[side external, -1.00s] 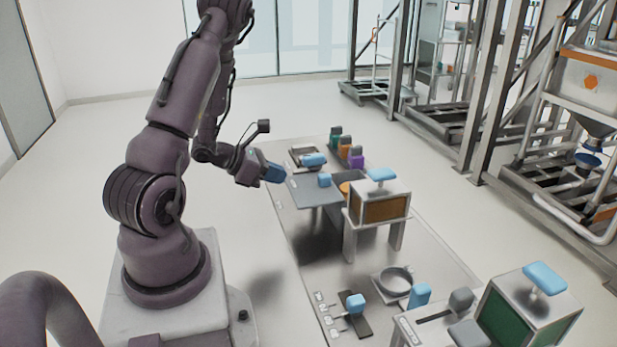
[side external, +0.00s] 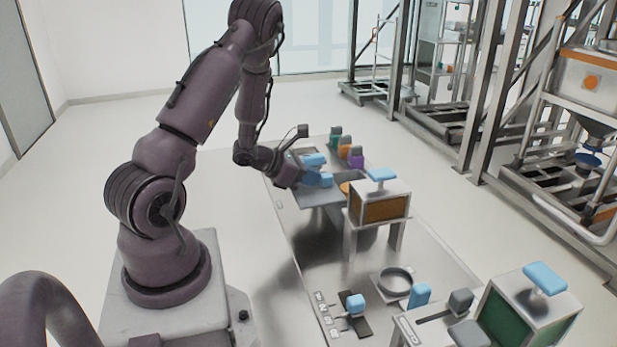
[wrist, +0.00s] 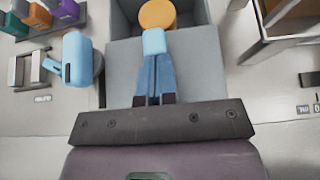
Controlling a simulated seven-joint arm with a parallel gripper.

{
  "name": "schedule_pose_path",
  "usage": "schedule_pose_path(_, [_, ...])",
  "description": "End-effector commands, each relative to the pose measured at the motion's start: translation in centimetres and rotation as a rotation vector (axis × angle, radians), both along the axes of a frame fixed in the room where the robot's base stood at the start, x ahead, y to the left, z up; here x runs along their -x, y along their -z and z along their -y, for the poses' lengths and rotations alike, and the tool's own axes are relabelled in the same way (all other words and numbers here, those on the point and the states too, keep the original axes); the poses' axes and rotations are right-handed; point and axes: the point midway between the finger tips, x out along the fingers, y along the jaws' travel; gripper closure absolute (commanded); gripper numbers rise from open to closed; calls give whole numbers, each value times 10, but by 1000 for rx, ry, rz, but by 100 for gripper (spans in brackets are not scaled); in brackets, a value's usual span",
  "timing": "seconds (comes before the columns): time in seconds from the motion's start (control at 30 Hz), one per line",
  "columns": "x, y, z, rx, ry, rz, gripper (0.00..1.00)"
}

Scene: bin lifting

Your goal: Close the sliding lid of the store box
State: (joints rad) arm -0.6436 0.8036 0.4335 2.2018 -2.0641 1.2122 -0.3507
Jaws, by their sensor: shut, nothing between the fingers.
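The store box (wrist: 203,10) is grey, and an orange round thing (wrist: 157,13) shows in its open part. Its grey sliding lid (wrist: 195,65) covers the part nearer my gripper. A light blue handle (wrist: 154,42) stands on the lid; in the side view it is partly hidden by my gripper. My gripper (wrist: 154,82) has blue fingers, shut with nothing between them. It is right behind the handle, on the side away from the opening; I cannot tell whether they touch. In the side view my gripper (side external: 316,180) is low over the lid (side external: 322,197).
A blue-handled fixture (wrist: 78,60) stands close left of the box. Green, orange and purple blocks (side external: 345,149) stand behind it. A raised box with an orange-brown front (side external: 383,209) stands close to the right.

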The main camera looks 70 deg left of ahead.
Motion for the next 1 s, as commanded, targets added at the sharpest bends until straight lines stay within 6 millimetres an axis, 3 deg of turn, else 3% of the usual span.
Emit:
schedule_pose_path(0.3, [-77,0,0,-2,3,2,100])
schedule_pose_path(0.43, [-97,0,1,-1,3,1,100])
schedule_pose_path(0.8, [-106,1,2,4,0,1,100])
schedule_pose_path(1.0, [-98,2,2,6,-1,-2,100])
